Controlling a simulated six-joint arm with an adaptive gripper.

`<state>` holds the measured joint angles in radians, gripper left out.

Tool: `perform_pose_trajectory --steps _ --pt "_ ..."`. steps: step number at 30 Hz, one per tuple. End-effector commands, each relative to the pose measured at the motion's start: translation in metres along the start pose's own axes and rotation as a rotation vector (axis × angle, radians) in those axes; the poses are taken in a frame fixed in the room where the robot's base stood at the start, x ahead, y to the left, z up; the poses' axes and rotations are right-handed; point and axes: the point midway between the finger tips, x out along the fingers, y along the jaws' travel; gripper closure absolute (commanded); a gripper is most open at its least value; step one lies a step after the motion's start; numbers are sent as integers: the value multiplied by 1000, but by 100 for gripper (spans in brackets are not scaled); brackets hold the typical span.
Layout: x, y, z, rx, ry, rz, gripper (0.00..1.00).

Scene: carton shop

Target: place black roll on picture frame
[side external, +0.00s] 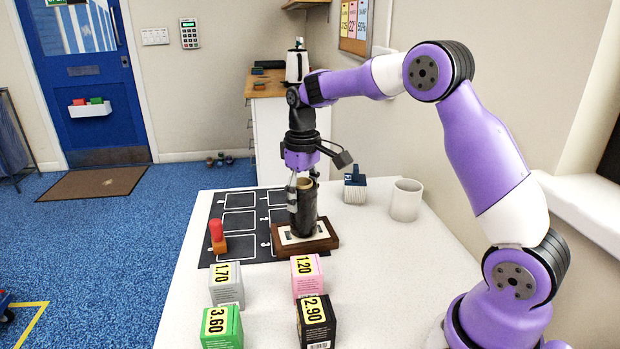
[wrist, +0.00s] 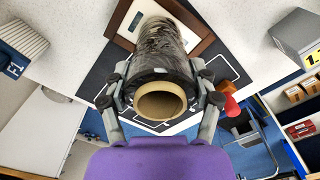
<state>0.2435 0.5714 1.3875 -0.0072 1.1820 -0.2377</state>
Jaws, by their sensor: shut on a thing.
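The black roll (side external: 303,212) is upright, a dark wrapped cylinder with a tan cardboard core. My gripper (side external: 300,184) is shut on its upper part. In the wrist view the roll (wrist: 157,55) points away from the camera, with a finger of my gripper (wrist: 160,90) on each side. The picture frame (side external: 324,241) lies flat on the table, brown wood with a pale mat. The roll's lower end is over the frame and appears to touch it; I cannot tell for certain whether its weight rests there. The frame also shows behind the roll in the wrist view (wrist: 205,40).
A black mat with white outlined boxes (side external: 238,200) lies under the frame's area. A red-topped stamp (side external: 217,236) stands on its left. Several priced cartons (side external: 307,277) stand in front. The table's right side is clear.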

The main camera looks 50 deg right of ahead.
Motion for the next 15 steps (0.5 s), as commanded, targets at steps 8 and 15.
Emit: perform_pose_trajectory --steps 8,15 --pt "1 0 0 0 1 0 84" --pt "4 0 0 0 0 0 2"
